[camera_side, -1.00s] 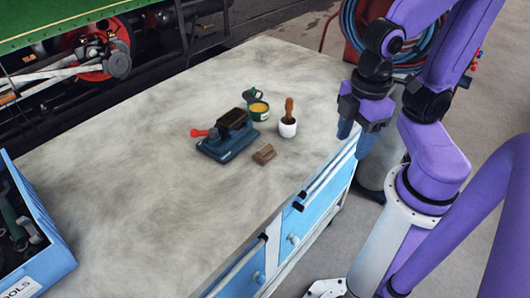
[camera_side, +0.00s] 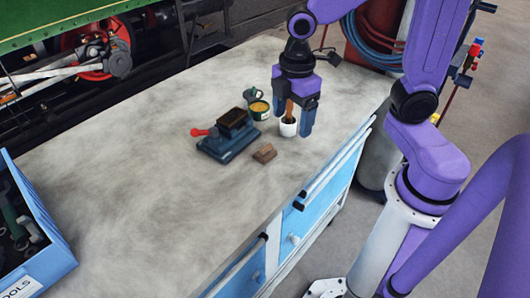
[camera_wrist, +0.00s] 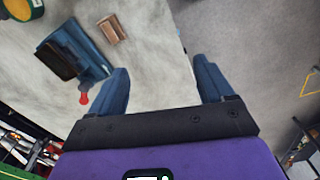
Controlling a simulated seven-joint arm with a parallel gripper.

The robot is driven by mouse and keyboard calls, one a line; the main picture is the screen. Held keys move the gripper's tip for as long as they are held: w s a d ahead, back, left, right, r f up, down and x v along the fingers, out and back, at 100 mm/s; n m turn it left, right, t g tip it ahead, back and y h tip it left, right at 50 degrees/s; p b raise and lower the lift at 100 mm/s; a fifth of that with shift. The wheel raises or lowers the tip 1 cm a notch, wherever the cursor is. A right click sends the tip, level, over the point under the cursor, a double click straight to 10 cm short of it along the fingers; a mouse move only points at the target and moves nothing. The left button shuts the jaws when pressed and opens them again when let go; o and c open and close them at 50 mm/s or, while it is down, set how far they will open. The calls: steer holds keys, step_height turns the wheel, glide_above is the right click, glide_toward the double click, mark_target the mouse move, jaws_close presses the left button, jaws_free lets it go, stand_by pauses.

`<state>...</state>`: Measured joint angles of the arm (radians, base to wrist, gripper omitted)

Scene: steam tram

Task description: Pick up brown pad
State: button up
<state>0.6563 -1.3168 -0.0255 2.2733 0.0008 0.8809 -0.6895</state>
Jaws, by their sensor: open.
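A small brown block, which looks like the brown pad (camera_side: 265,153), lies on the bench in front of a blue clamp-like device (camera_side: 222,148) with a red knob. That device carries a dark brown piece (camera_side: 233,119) on top. In the wrist view the brown pad (camera_wrist: 112,28) is at the upper left, beside the blue device (camera_wrist: 90,55). My gripper (camera_side: 293,122) is open and points down, right of the pad and above the bench. Nothing shows between its fingers in the wrist view (camera_wrist: 162,68).
A white pot (camera_side: 288,129) with a wooden-handled brush stands by my fingers in the side view, partly covered by them. A green tin (camera_side: 259,113) with yellow contents stands behind. A blue tool box (camera_side: 45,262) is at far left.

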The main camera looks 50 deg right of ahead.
steer(key=w+d+f+n, duration=0.2)
steer(key=w+d, duration=0.1)
steer(key=w, duration=0.7)
glide_above(265, 147)
steer(key=f, duration=1.2)
steer(key=shift+s, duration=0.25)
steer(key=shift+w+f, duration=0.15)
steer(key=shift+f, duration=1.2)
steer(key=shift+w+f, duration=0.15)
steer(key=shift+f, duration=1.15)
steer(key=c, duration=1.1)
